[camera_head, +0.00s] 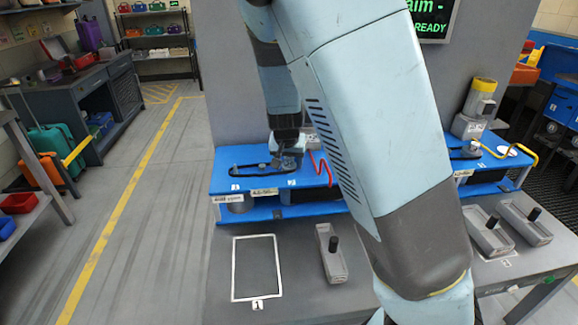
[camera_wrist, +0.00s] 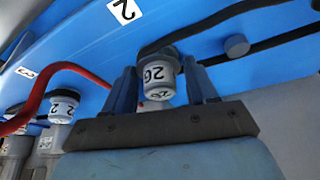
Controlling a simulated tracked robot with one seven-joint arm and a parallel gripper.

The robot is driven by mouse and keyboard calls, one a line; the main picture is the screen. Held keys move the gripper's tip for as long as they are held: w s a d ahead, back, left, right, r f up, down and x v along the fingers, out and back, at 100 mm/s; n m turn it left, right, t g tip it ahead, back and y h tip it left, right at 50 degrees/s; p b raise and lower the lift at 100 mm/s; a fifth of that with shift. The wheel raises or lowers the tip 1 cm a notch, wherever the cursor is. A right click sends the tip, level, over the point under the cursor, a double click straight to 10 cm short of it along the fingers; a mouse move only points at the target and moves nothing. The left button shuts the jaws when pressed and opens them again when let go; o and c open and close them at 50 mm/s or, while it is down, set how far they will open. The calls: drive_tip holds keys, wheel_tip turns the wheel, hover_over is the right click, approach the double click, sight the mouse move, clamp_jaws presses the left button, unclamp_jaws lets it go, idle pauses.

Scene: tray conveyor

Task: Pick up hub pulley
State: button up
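A white cylinder marked "26" (camera_wrist: 158,76), which looks like the hub pulley, stands at the blue board in the wrist view, with a black belt at its top. My gripper (camera_wrist: 160,68) is open, its two dark fingers on either side of this cylinder with visible gaps. A second marked white part (camera_wrist: 160,95) shows just below it, partly hidden by my gripper's body. In the head view my gripper (camera_head: 286,160) is over the blue station top (camera_head: 225,170), and the pulley cannot be made out clearly there.
A red cable (camera_wrist: 75,72) curves left of my gripper, near another white cylinder marked "2" (camera_wrist: 62,108). A grey tray with a black knob (camera_head: 332,258) and a white outlined rectangle (camera_head: 256,295) lie on the lower table. My arm hides the middle of the station.

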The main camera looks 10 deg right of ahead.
drive_tip(key=c, duration=0.7)
drive_tip(key=shift+c, duration=0.2)
